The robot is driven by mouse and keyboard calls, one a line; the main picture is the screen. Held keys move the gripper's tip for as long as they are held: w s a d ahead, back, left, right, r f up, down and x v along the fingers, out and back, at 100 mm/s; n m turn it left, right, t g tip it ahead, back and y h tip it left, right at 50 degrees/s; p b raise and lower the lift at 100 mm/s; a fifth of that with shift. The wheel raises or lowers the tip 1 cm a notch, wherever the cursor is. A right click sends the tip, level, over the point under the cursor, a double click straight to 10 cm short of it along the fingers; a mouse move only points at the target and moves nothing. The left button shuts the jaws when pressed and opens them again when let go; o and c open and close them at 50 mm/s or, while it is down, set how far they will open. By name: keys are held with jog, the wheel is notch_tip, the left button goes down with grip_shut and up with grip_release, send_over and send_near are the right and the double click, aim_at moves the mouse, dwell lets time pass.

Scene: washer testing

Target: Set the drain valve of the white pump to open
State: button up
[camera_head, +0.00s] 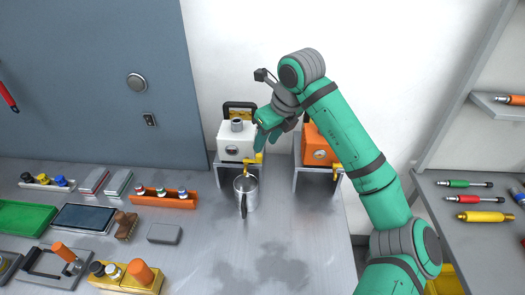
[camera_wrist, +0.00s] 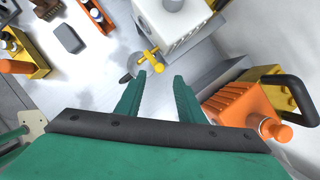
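The white pump (camera_head: 235,146) stands on a metal stand at the back of the bench, and part of it shows at the top of the wrist view (camera_wrist: 172,22). Its yellow drain valve (camera_head: 252,161) sticks out at the lower front; in the wrist view the yellow valve (camera_wrist: 150,59) lies just beyond my fingertips. My gripper (camera_head: 262,144) is beside the white pump's right side, close above the valve. In the wrist view my gripper (camera_wrist: 159,76) is open, with nothing between its fingers. I cannot tell whether a finger touches the valve.
A metal mug (camera_head: 246,194) stands below the white pump's valve. An orange tray (camera_head: 163,201) lies left. The front bench middle is clear.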

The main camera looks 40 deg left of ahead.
aim_at(259, 155)
jog(key=x, duration=0.7)
jog(key=shift+w, duration=0.1)
jog(key=shift+c, duration=0.4)
jog(key=c, duration=0.5)
jog(key=shift+a, duration=0.1)
grip_shut()
